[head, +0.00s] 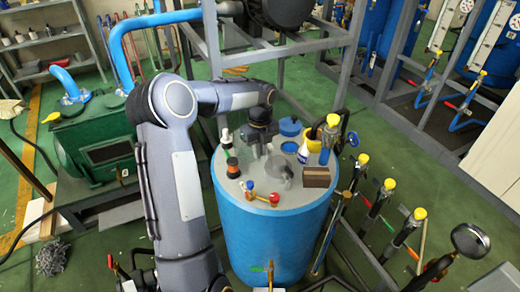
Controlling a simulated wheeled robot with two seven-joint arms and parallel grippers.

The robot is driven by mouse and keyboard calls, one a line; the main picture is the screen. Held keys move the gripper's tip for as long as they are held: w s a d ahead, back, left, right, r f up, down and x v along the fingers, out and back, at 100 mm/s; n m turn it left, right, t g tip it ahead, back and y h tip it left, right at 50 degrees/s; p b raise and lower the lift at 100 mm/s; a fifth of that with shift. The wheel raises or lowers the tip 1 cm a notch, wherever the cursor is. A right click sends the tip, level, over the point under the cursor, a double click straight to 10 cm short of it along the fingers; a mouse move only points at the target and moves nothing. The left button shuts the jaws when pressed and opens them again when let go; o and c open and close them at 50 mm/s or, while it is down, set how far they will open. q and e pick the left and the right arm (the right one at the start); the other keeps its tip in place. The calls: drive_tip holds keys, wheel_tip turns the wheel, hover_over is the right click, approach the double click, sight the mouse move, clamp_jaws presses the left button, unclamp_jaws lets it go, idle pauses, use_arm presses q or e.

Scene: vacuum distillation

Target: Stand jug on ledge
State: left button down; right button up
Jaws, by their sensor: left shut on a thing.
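A grey, see-through vessel (279,170), which looks like the jug, is at the middle of the blue tank's grey top (292,200). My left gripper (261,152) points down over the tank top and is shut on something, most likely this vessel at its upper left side. I cannot tell whether the vessel touches the top or hangs just above it. Which surface is the ledge is not clear. My right gripper is not in view.
Around the vessel stand a black-and-orange bottle (232,168), a white bottle (303,153), a blue container (290,127), a yellow container (329,134) and a brown block (317,177). A valve with red and yellow knobs (262,197) is at the front.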

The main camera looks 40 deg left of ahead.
use_arm(q)
drive_tip(key=shift+f, duration=0.15)
drive_tip(key=c, duration=1.5)
unclamp_jaws()
drive_tip(key=shift+o, duration=0.2)
